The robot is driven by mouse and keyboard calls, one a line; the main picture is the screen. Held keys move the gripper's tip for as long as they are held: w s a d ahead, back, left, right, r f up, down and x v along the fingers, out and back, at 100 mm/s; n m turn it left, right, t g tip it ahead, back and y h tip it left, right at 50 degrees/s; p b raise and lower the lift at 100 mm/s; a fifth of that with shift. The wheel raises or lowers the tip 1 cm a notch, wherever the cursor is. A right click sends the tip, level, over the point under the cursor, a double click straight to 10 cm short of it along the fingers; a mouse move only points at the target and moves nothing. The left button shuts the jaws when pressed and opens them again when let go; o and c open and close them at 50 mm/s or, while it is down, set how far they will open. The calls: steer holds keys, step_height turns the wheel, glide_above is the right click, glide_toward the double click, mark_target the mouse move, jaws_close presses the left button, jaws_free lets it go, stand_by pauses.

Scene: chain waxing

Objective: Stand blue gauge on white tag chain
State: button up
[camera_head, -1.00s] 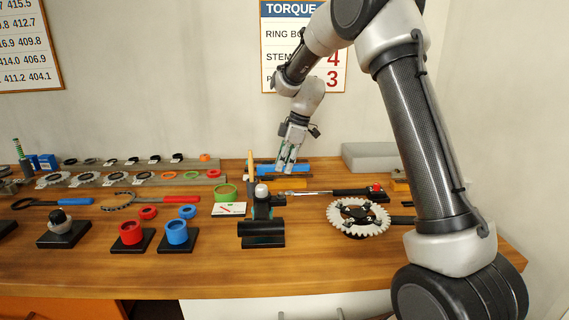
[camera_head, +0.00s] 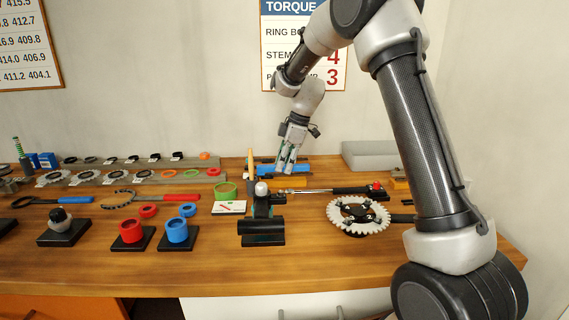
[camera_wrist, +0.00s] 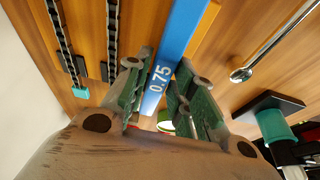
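The blue gauge (camera_wrist: 172,45) is a long flat bar marked 0.75. In the wrist view it runs from the top edge down between my fingers; in the head view the blue gauge (camera_head: 297,168) shows at the back of the bench, partly behind my gripper. My gripper (camera_wrist: 160,110) points down with its green-padded fingers on either side of the bar. A strip of wood shows beside the bar, so the gripper looks open around it. Two dark chains lie left in the wrist view; one chain (camera_wrist: 60,35) ends in a cyan tag (camera_wrist: 80,92). I see no white tag.
A wrench (camera_wrist: 243,74) lies right of the gauge in the wrist view. In the head view, a black stand (camera_head: 262,228), a chainring (camera_head: 358,216), red (camera_head: 132,231) and blue cups (camera_head: 177,231) stand nearer the front.

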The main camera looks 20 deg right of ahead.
steer(key=shift+o, duration=1.1)
steer(key=v, duration=1.2)
